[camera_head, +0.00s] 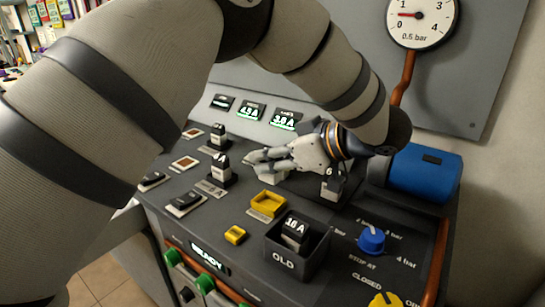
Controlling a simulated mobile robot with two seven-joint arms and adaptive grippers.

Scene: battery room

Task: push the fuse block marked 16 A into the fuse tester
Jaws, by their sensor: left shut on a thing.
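My left gripper (262,158) reaches over the dark console from the right, its fingers pointing left. It is shut on a pale block (268,174), mostly hidden by the fingers; I cannot read its marking. A dark fuse block (295,231), whose label looks like 16 A, sits in the open black tray marked OLD (283,263). Another block (332,187) stands under my left wrist, with only a 6 readable. Two more blocks stand upright at the left, one behind (218,135) and one nearer (220,169). I cannot tell which part is the fuse tester. My right gripper is out of view.
A yellow open frame (268,205) and a small yellow piece (235,235) lie before the gripper. A blue knob (371,240) and a yellow knob (384,299) are at the right. Lit displays (285,119) line the back.

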